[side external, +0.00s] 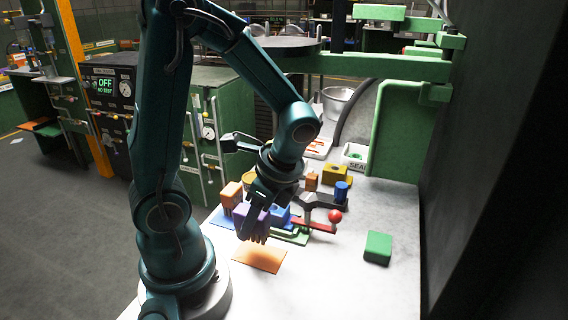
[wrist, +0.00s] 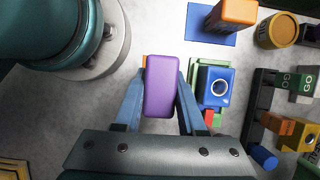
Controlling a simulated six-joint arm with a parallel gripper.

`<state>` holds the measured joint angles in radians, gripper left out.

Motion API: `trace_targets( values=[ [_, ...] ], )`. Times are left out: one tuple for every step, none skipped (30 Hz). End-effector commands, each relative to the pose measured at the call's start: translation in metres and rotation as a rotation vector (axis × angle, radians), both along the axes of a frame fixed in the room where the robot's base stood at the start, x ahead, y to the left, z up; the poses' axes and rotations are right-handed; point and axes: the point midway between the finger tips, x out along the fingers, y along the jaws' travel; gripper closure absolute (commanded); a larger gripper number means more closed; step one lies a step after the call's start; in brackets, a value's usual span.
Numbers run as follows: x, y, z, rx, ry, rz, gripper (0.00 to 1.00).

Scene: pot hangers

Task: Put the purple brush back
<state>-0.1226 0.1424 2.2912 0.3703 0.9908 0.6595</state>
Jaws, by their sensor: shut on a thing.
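The purple brush (side external: 250,218) hangs from my gripper (side external: 262,196) with its pale purple bristles pointing down. In the wrist view the purple brush (wrist: 160,88) sits between the two blue-grey fingers of my gripper (wrist: 162,76), which are shut on its sides. In the side external view the brush is close to a flat orange mat (side external: 260,259) and appears to be above the table. Only a sliver of orange shows beside the brush's far end in the wrist view. The exact gap below the bristles cannot be told.
A green block (side external: 378,246) sits right; the front table is clear.

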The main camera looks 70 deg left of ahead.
Motion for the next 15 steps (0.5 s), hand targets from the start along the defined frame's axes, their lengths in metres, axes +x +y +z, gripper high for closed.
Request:
trace_targets(
  values=[
    [0.001, -0.001, -0.001, 0.000, 0.002, -0.001, 1.00],
    [0.001, -0.001, -0.003, 0.001, 0.002, 0.000, 1.00],
    [0.001, -0.001, -0.005, 0.000, 0.003, 0.001, 1.00],
    [0.001, -0.001, -0.008, 0.001, 0.004, 0.000, 1.00],
    [0.001, -0.001, -0.012, 0.000, 0.006, 0.001, 1.00],
    [0.000, -0.001, -0.017, 0.000, 0.007, 0.001, 1.00],
    [0.000, -0.001, -0.022, 0.000, 0.009, 0.000, 1.00],
    [0.000, -0.001, -0.025, 0.000, 0.007, 0.000, 1.00],
    [0.000, -0.001, -0.030, 0.000, 0.007, 0.001, 1.00],
    [0.001, -0.001, -0.033, 0.000, 0.006, 0.000, 1.00],
    [0.001, -0.001, -0.035, 0.001, 0.005, 0.000, 1.00],
    [0.001, -0.001, -0.038, 0.001, 0.004, 0.000, 1.00],
    [0.001, -0.001, -0.040, 0.000, 0.004, 0.000, 1.00],
    [0.001, -0.001, -0.041, 0.000, 0.003, 0.000, 1.00],
    [0.001, -0.001, -0.041, -0.001, 0.001, 0.000, 1.00]
  ],
)
